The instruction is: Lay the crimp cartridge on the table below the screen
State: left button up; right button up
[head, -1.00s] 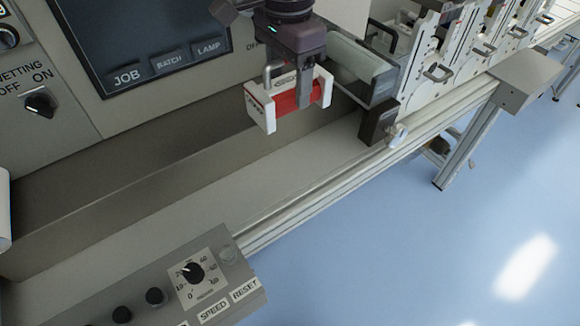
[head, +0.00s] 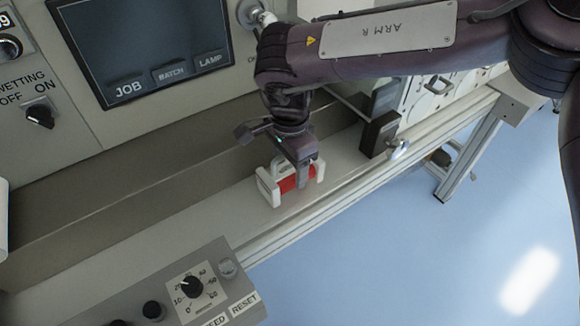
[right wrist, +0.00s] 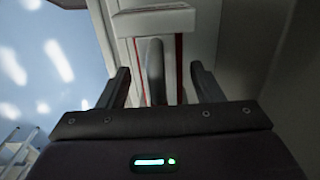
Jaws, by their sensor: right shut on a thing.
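The crimp cartridge (head: 287,184) is a red roll between white end plates with a grey handle. It is low over the pale table strip (head: 140,232), below and to the right of the dark screen (head: 148,45); I cannot tell whether it touches the strip. My right gripper (head: 302,178) is shut on it from above and hides part of its top. In the right wrist view, a white part of the cartridge (right wrist: 155,22) and its grey handle show between the fingers (right wrist: 162,85). My left gripper is not in view.
A control box with a dial (head: 190,287) stands on the strip at the front. A dark block (head: 380,134) stands right of the cartridge, near a rail. The strip left of the cartridge is clear. The machine's brown-grey wall rises behind, and blue floor lies beyond the front edge.

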jog(key=shift+w+f, duration=0.1)
jog(key=shift+f, duration=0.5)
jog(key=shift+f, duration=0.1)
jog(key=o, duration=1.3)
notch_tip(320, 180, up, 12)
jog(key=shift+r+b, duration=0.1)
jog(key=shift+b, duration=0.3)
